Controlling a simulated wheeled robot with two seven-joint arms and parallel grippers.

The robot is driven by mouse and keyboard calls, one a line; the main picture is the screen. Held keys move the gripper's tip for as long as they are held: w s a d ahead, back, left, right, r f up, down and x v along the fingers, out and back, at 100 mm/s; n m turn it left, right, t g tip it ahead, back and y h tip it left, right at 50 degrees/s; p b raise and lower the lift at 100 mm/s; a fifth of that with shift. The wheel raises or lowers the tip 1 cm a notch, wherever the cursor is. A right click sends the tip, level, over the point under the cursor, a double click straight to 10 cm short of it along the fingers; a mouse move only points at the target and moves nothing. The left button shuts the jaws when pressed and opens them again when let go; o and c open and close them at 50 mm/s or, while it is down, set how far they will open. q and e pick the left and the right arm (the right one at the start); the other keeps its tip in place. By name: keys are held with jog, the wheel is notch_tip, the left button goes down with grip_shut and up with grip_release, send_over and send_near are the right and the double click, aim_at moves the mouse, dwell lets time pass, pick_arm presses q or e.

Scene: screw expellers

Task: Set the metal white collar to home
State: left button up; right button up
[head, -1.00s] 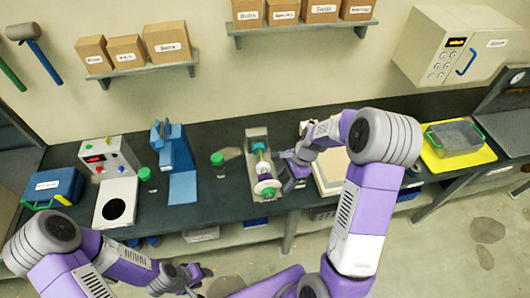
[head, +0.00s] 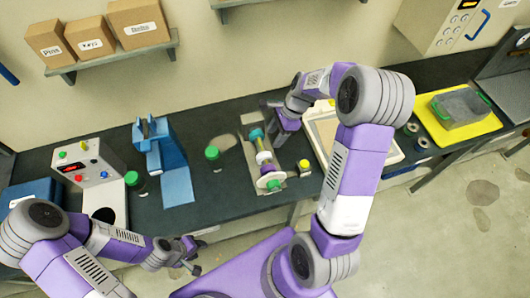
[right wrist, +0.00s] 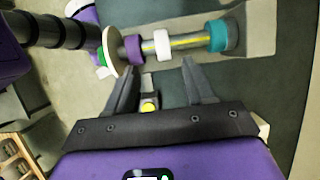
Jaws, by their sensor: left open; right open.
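The white collar (right wrist: 162,43) sits on the screw shaft (right wrist: 184,42) in the right wrist view, between a purple collar (right wrist: 132,48) and a teal collar (right wrist: 217,35). In the head view the white collar (head: 263,157) is on the expeller (head: 281,183), partway along its shaft. My right gripper (right wrist: 161,64) is open and empty; its fingers point at the shaft, with the white collar ahead of the gap between them. In the head view my right gripper (head: 280,117) is beside the expeller's far end. My left gripper (head: 193,256) is open and empty, in front of the bench.
A yellow button (head: 303,163) stands right of the expeller. Green-lidded jars (head: 213,154) and a blue press (head: 170,160) stand to its left. A white-framed tray (head: 335,140) and a yellow mat (head: 438,129) with a grey bin (head: 461,108) are to the right.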

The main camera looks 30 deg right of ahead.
aim_at(265, 154)
pick_arm(q)
notch_tip(265, 154, down, 3)
jog(key=shift+w+f+b, duration=0.1)
jog(key=shift+w+b, duration=0.05)
jog(key=shift+b, duration=0.9)
pick_arm(e)
jog(key=x, duration=0.6)
jog(key=d+x, duration=0.1)
jog(key=x, duration=0.3)
jog(key=shift+a+f, duration=0.1)
jog(key=shift+f, duration=0.15)
jog(key=shift+c, duration=0.4)
